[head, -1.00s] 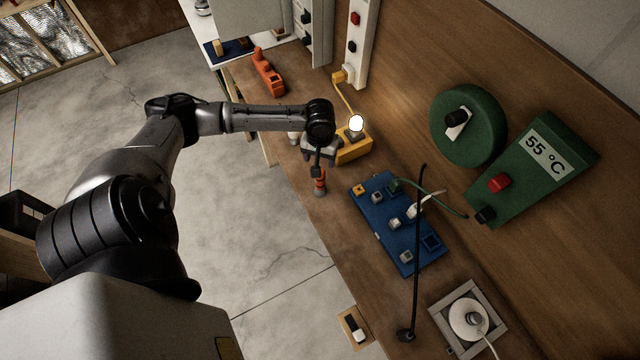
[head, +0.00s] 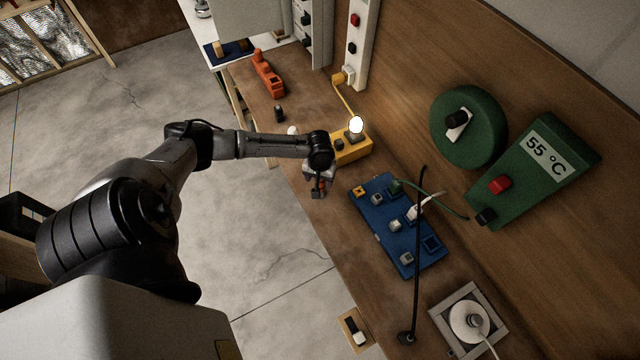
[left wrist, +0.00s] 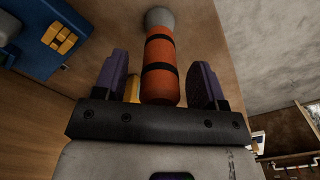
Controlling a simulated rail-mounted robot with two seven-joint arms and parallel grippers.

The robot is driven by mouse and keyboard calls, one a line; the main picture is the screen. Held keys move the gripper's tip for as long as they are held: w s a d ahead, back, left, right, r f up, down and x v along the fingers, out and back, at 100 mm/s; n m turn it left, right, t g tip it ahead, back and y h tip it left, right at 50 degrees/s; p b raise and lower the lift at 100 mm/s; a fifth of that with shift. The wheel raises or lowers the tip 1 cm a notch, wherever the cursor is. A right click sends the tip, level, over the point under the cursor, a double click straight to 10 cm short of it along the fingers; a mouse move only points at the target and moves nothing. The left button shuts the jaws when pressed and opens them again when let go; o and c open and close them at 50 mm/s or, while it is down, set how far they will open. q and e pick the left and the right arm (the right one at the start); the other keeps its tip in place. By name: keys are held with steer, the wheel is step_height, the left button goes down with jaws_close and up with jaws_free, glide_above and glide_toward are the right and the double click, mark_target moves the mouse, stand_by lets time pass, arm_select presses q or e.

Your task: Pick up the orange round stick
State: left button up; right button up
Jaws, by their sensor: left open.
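My right gripper is in neither view.
A yellow box with a lit lamp (head: 351,147) stands just behind my left gripper. A blue panel (head: 377,211) with several switches lies to its right. A thin black upright rod (head: 417,270) rises farther right. An orange tool-like object (head: 267,74) lies at the far end.

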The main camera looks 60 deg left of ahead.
arm_select(q)
steer(key=shift+f, duration=0.25)
jaws_close()
stand_by(0.5)
